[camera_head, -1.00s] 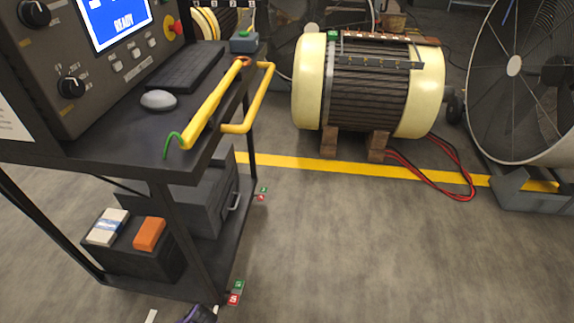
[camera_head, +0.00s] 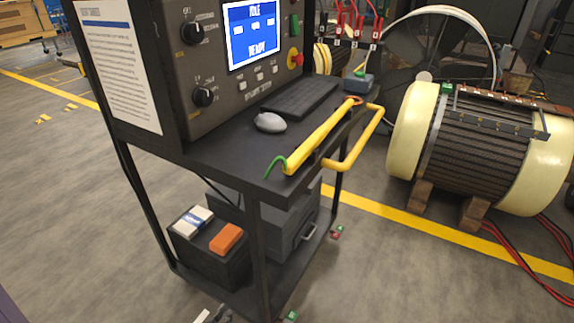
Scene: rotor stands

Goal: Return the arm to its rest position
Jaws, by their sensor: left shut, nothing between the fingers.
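My left gripper (camera_head: 222,314) shows only as a small dark tip at the bottom edge, low in front of the cart's lower shelf. It is shut with nothing seen in it; most of it is cut off by the frame. A purple piece at the bottom left corner may be part of my arm. My right gripper is not in view. The black control cart (camera_head: 220,160) stands close, with a yellow bar (camera_head: 322,138) that has a green hook end lying along its top edge.
A mouse (camera_head: 270,122) and keyboard (camera_head: 300,98) lie on the cart top. A black box (camera_head: 208,262) with an orange block (camera_head: 227,238) sits on its lower shelf. A cream-ended motor (camera_head: 480,145) stands at right on wooden blocks. Floor at left and lower right is clear.

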